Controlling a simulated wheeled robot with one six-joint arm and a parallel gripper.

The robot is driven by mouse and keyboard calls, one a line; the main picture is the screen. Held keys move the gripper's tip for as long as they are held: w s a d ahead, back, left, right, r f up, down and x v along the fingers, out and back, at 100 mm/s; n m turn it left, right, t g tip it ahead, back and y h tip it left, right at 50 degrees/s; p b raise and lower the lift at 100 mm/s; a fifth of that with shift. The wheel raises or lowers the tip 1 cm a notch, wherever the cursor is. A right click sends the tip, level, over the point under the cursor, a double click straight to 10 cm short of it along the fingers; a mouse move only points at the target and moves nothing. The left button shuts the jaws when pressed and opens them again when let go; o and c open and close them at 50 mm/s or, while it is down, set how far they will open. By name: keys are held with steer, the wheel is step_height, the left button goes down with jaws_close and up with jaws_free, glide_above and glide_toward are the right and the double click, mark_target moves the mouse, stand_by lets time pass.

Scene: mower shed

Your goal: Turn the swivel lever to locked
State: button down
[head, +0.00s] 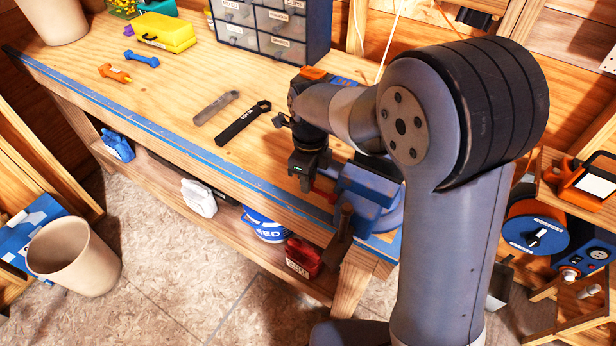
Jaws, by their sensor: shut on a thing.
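The blue vise (366,196) is mounted at the bench's front right corner, partly hidden behind my arm. A small red part (324,194) shows at its left side, right beside my fingertips; it looks like the swivel lever, mostly hidden. My gripper (307,182) points down at the bench's front edge, left of the vise, and is shut on this lever. The grip itself and the lever's angle are too small and covered to make out.
The wooden bench (180,75) holds a black wrench (243,123), a grey file (216,107), a yellow box (165,32) and a drawer cabinet (270,28). A dark vise handle (343,232) hangs in front. A beige bin (73,256) stands on the floor at left.

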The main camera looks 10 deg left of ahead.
steer(key=shift+r, duration=0.1)
steer(key=c, duration=1.2)
jaws_free()
step_height(320, 180, up, 11)
steer(key=b, duration=0.1)
steer(key=shift+w, duration=0.25)
steer(key=shift+d+f, duration=0.1)
steer(key=shift+f, duration=0.1)
steer(key=f, duration=0.7)
steer(key=f+p, duration=0.1)
steer(key=f, duration=0.2)
steer(key=shift+s+f, duration=0.25)
steer(key=shift+f, duration=0.05)
steer(key=shift+s+f, duration=0.1)
